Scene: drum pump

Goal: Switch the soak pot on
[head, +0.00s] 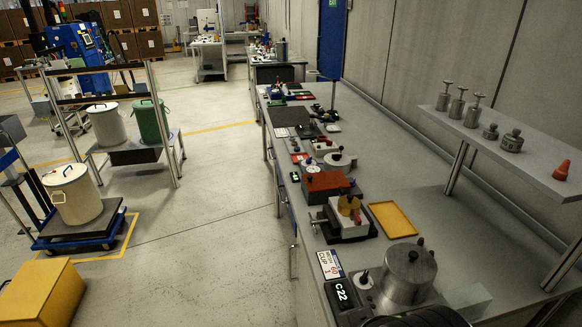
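A metal pot (408,272) with a dark knob on its lid stands at the near end of the long bench, at the lower right. I take it to be the soak pot. To its left is a small pale panel with a dark-tipped switch or knob (363,277); its on or off position is too small to tell. A black display (341,294) beside it reads "C 22" in green. A dark rounded shape at the bottom edge partly covers the bench before the pot; I cannot tell what it is. My gripper's fingers do not show.
Behind the pot are a yellow tray (393,220), a white-and-dark device with a yellow part (348,215), and a label plate (331,265). A raised shelf (516,160) with metal weights and a red cone overhangs the right. The floor left of the bench is open; a cream drum (73,194) and yellow box (42,294) stand beyond.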

